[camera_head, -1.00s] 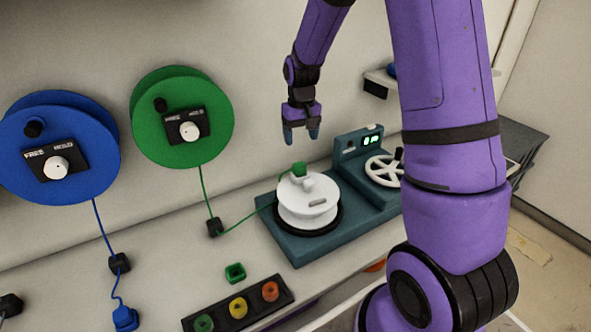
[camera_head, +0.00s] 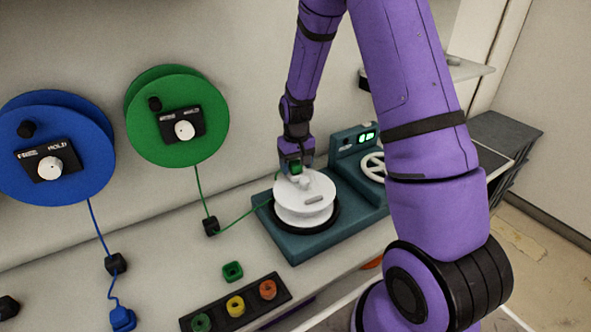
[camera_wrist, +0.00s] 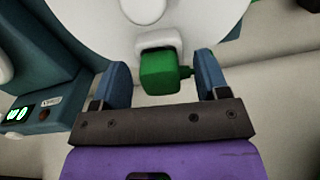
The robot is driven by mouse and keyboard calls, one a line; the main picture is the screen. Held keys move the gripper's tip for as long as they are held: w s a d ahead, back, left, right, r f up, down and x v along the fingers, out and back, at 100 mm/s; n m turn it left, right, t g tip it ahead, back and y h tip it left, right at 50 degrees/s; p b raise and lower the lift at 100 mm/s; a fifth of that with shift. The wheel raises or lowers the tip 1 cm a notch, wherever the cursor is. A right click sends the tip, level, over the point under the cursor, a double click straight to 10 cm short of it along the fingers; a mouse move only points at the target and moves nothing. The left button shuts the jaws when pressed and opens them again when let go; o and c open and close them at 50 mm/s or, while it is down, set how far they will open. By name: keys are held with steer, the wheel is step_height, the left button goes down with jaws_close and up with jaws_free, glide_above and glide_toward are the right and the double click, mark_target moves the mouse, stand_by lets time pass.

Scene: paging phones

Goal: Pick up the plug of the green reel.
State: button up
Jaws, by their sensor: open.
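The green reel (camera_head: 177,118) hangs on the wall, with a white knob on its black plate. Its thin green cord runs down through a black guide (camera_head: 211,226) and across to the green plug (camera_wrist: 160,72). The plug sits in a white holder on the white drum (camera_head: 305,203) of the teal machine. In the head view my gripper (camera_head: 294,167) is down at the plug and partly hides it. In the wrist view my gripper (camera_wrist: 163,88) is open, with one blue finger on each side of the plug and gaps between.
The blue reel (camera_head: 50,148) hangs at left, with its blue plug (camera_head: 122,319) below on the counter. A green socket piece (camera_head: 232,271) and a black strip (camera_head: 216,318) with green, yellow and orange sockets lie in front. The teal machine (camera_head: 297,254) has a lit display and a white handwheel (camera_head: 371,167).

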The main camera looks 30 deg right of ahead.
steer(key=shift+c, duration=0.2)
steer(key=c, duration=1)
steer(key=shift+r, duration=0.15)
